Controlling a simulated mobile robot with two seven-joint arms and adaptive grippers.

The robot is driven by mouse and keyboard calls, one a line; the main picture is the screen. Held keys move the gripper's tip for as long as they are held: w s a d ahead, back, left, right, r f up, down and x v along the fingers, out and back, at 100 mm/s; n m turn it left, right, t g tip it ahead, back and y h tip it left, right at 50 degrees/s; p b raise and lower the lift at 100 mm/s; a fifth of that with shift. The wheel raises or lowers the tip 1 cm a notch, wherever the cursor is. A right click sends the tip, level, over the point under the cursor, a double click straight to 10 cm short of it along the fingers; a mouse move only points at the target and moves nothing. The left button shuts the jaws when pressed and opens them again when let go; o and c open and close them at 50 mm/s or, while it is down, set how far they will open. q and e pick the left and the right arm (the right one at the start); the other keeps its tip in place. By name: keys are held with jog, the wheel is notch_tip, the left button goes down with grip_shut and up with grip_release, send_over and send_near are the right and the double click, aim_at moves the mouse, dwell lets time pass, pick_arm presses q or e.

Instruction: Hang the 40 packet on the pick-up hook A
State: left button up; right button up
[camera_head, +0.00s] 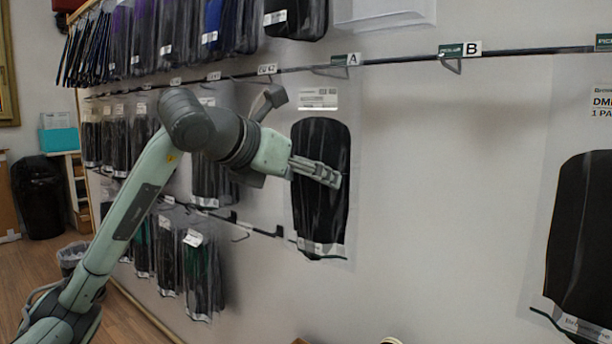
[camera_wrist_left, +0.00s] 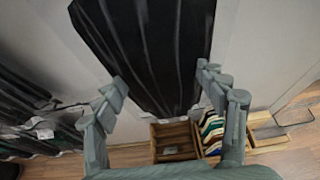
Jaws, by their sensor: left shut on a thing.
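A clear packet with black insoles (camera_head: 320,225) is upright in front of the wall; its size mark is too small to read. My left gripper (camera_head: 318,171) lies across its middle and is shut on it. In the left wrist view the black insoles (camera_wrist_left: 150,45) show between the two fingers of my left gripper (camera_wrist_left: 163,82). Pick-up hook A (camera_head: 330,70), with its A sign (camera_head: 352,59), is on the rail just above the packet's white label (camera_head: 318,99). The packet's top edge is hard to make out. My right gripper is not in view.
Hook B (camera_head: 451,66) is empty, with bare wall below it. Another large insole packet (camera_head: 580,240) is close at the right edge. Several packets (camera_head: 205,265) hang on rails at the left. A wooden box (camera_wrist_left: 173,140) shows below in the wrist view.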

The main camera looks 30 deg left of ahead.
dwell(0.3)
pick_arm(q)
jog(key=o, duration=1.3)
jog(key=v, duration=1.2)
